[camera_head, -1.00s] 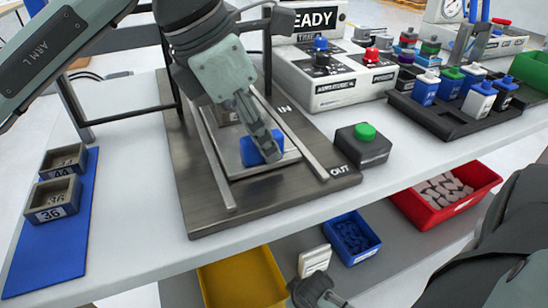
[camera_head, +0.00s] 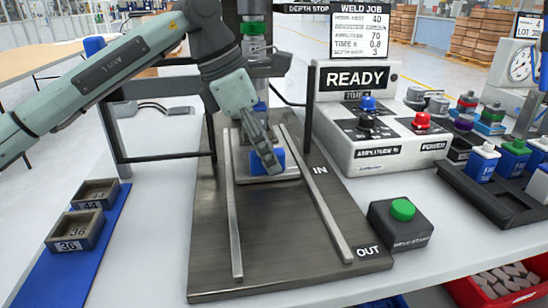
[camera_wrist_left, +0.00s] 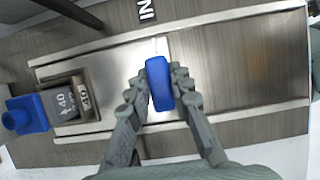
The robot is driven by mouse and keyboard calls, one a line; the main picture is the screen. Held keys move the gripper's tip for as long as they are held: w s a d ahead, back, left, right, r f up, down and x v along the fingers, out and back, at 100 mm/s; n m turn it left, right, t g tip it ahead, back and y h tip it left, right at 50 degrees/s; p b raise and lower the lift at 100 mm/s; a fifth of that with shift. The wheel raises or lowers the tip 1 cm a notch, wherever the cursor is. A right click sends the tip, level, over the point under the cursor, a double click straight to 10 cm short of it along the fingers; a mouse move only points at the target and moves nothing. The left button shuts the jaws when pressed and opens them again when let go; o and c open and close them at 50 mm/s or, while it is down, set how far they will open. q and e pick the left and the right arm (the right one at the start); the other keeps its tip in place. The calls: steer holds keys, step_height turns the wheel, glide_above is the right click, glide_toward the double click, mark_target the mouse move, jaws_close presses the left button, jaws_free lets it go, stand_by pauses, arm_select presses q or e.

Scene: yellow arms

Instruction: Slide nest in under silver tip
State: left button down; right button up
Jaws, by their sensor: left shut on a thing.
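My left gripper (camera_head: 272,166) is shut on a blue handle (camera_head: 258,161) on the sliding plate (camera_head: 268,180), between two metal rails. The handle (camera_wrist_left: 158,84) stands between both fingers in the left wrist view. The nest (camera_wrist_left: 70,101), a grey block marked 40, sits on the plate beyond the handle. In the head view the arm and press largely hide it. The press column (camera_head: 256,45) with a green ring stands over the plate's far end. A blue piece (camera_wrist_left: 22,115) is beside the nest; I cannot tell whether they touch. I cannot make out a silver tip.
Two grey nests marked 44 (camera_head: 96,193) and 36 (camera_head: 80,230) stand on a blue mat (camera_head: 62,262) at left. A green button box (camera_head: 400,226) is right of the rails. The control box (camera_head: 375,135) reads READY. A black rack (camera_head: 492,190) stands far right.

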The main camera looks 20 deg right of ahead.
arm_select(q)
steer(key=shift+w+d+r, duration=0.1)
steer(key=shift+w, duration=0.35)
steer(key=c, duration=1.4)
jaws_free()
steer(key=shift+o, duration=0.2)
steer(key=v, duration=1.2)
